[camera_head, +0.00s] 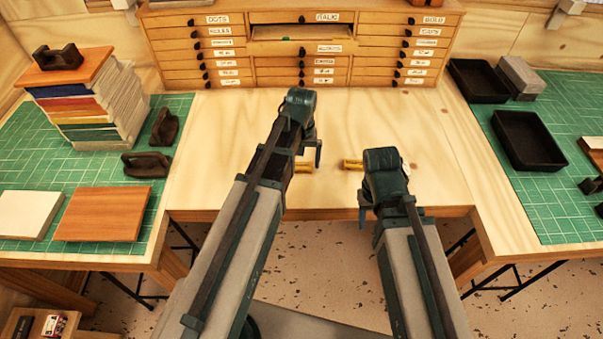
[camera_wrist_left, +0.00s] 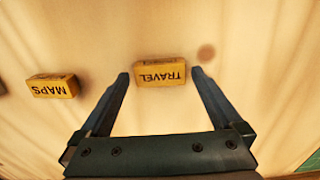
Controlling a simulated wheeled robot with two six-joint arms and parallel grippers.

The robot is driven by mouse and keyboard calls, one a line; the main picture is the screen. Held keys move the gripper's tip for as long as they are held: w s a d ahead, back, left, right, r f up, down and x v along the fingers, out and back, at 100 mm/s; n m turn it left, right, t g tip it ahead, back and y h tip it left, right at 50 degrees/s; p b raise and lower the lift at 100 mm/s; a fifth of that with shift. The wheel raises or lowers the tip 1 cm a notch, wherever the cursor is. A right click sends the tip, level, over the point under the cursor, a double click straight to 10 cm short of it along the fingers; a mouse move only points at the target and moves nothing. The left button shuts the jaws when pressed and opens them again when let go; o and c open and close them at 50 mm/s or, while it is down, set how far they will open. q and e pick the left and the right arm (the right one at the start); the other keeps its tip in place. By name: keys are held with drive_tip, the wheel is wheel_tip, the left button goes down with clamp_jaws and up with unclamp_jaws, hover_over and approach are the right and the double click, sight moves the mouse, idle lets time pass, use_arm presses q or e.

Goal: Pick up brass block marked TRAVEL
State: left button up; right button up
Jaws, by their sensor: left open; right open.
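The brass block marked TRAVEL (camera_wrist_left: 160,73) lies on the pale wooden table, its lettering upside down in the left wrist view. My left gripper (camera_wrist_left: 159,75) is open, with a fingertip on either side of the block and nothing held. In the head view my left gripper (camera_head: 309,150) is over the table, and a brass block (camera_head: 303,167) shows partly behind it; its marking is unreadable there. My right gripper (camera_head: 368,208) is open near the table's front edge, its fingers mostly hidden by its own wrist.
A second brass block, marked MAPS (camera_wrist_left: 53,87), lies to the left in the wrist view. In the head view another brass block (camera_head: 352,165) lies close to my right wrist. A drawer cabinet (camera_head: 230,62) stands behind. Black trays (camera_head: 528,140) are on the right mat.

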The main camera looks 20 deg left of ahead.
use_arm(q)
drive_tip(key=shift+f, duration=0.65)
drive_tip(key=shift+r, duration=0.1)
clamp_jaws()
